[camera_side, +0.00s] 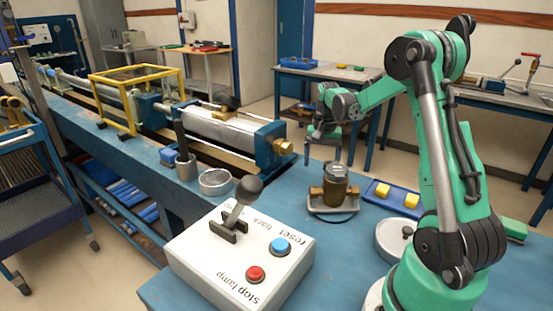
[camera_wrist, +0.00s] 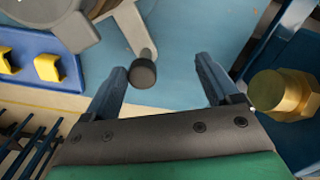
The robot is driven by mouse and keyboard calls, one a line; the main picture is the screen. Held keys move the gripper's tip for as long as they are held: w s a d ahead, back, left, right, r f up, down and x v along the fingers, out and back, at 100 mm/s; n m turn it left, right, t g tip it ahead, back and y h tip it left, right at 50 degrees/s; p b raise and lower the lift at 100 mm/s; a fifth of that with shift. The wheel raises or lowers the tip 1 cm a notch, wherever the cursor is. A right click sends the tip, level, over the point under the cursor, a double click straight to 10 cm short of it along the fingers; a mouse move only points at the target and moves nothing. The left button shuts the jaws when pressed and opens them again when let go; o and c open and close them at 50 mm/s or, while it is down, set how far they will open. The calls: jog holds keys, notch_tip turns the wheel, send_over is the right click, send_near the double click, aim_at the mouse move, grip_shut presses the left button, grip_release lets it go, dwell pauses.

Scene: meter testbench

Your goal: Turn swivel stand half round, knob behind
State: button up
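The swivel stand (camera_side: 333,208) is a light grey base on the blue bench, carrying a brown and brass meter (camera_side: 336,182) with a grey top. In the wrist view, part of the grey stand (camera_wrist: 127,25) shows at the upper left, with an arm ending in a dark round knob (camera_wrist: 143,74). The knob cannot be made out in the side view. My gripper (camera_wrist: 162,66) is open, with the knob between its blue fingers, nearer the left finger; contact is not clear. In the side view my gripper (camera_side: 324,136) hangs behind and above the meter.
A blue tray (camera_side: 374,194) with yellow blocks lies right of the stand. A brass fitting (camera_side: 284,147) on the bench cylinder is to its left and close to my gripper in the wrist view (camera_wrist: 284,95). A white control box (camera_side: 240,255) stands in front.

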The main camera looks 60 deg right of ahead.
jog(key=shift+o, duration=0.3)
jog(key=shift+o, duration=1.1)
jog(key=shift+r, duration=0.15)
notch_tip(320, 180, up, 5)
jog(key=shift+r, duration=0.1)
